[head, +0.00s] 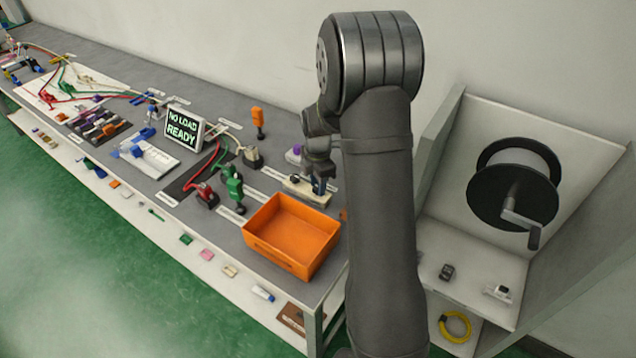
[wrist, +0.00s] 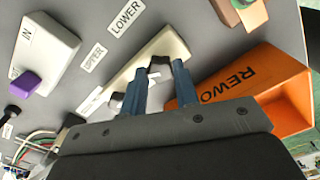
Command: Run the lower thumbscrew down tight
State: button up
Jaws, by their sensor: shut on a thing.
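A cream bar-shaped fixture (wrist: 170,48) lies on the grey bench, with a LOWER label (wrist: 126,17) and an UPPER label (wrist: 92,58) beside it. It also shows in the head view (head: 318,199). My gripper (wrist: 158,70) has its two blue fingers on either side of the dark lower thumbscrew (wrist: 159,67), at the LOWER end of the fixture, and is shut on it. The fingers partly hide the thumbscrew, and how far down it sits cannot be told. Another dark knob (wrist: 115,102) sits nearer the UPPER end.
An orange bin (head: 290,238) marked REWORK stands close beside the fixture. A white block with a purple knob (wrist: 40,84) lies on the other side. Red (head: 206,195) and green (head: 235,188) clamps stand left of the bin. A black reel (head: 485,195) is on the right.

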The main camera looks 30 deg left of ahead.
jog(key=m, duration=1.5)
jog(key=shift+m, duration=0.3)
jog(key=m, duration=0.3)
jog(key=shift+m, duration=0.3)
jog(key=m, duration=0.3)
jog(key=shift+m, duration=0.3)
jog(key=m, duration=0.3)
jog(key=shift+m, duration=2.2)
